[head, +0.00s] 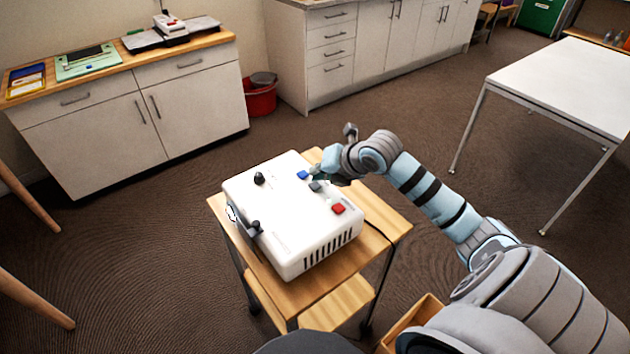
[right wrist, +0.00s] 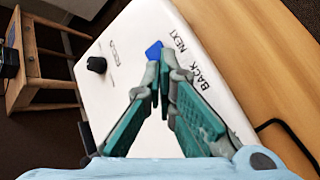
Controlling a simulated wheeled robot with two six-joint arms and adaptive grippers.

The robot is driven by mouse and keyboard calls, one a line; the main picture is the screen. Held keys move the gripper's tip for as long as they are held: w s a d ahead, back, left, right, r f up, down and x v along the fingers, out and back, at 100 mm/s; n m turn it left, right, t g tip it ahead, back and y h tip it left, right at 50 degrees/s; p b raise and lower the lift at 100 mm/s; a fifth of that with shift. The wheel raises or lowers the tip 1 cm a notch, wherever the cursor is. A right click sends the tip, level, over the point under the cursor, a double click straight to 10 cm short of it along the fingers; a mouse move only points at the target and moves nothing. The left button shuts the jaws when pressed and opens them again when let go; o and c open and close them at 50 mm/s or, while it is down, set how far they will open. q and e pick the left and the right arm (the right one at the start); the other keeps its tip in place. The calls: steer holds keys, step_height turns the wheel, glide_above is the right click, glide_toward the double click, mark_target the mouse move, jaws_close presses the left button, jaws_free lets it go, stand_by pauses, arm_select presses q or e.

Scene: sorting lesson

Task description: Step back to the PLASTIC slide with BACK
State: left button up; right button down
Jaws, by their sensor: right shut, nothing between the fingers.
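The white control box (head: 268,210) sits on a small wooden cart. A blue button (head: 302,175) is on its top, and it also shows in the right wrist view (right wrist: 154,50) just beyond my fingertips. The printed label NEXT (right wrist: 175,42) lies beside the blue button. The label BACK (right wrist: 206,80) lies beside my fingers, and its button looks hidden under them in the wrist view. My right gripper (head: 317,176) is shut and empty over the box top; it also shows in the right wrist view (right wrist: 158,80). I cannot tell whether it touches a button. My left gripper is out of view.
A red button (head: 338,209) and a black knob (head: 259,179) are on the box top, with a black lever on its side. The wooden cart top (head: 385,228) has free room at right. A white table (head: 560,85) stands at the right, cabinets behind.

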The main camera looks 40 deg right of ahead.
mark_target(318, 184)
steer(key=shift+r, duration=0.15)
step_height(318, 184, up, 5)
steer(key=p, duration=0.5)
steer(key=shift+r, duration=0.1)
stand_by(0.8)
